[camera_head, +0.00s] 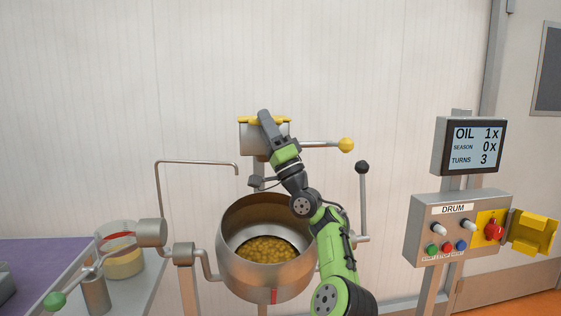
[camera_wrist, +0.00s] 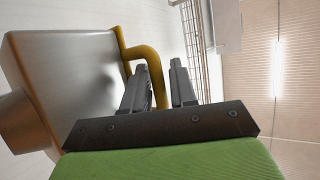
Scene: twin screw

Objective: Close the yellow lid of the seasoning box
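The metal seasoning box (camera_head: 248,138) hangs above the drum in the head view. Its grey side (camera_wrist: 70,75) fills the left of the wrist view. The yellow lid (camera_head: 246,119) shows as a thin strip along the box's top rim, partly hidden by my gripper. In the wrist view its yellow edge and bent handle (camera_wrist: 152,58) run beside the box. My gripper (camera_head: 265,116) is at the top of the box. Its fingers (camera_wrist: 160,76) are apart, with part of the yellow handle showing between or behind them. I cannot tell whether they touch it.
A lever with a yellow knob (camera_head: 346,145) sticks out right of the box. The metal drum (camera_head: 240,270) below holds yellow pieces. A black-knobbed lever (camera_head: 362,167) stands to its right. The control panel (camera_head: 420,225) and screen (camera_head: 480,147) are farther right. Oil equipment stands at left.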

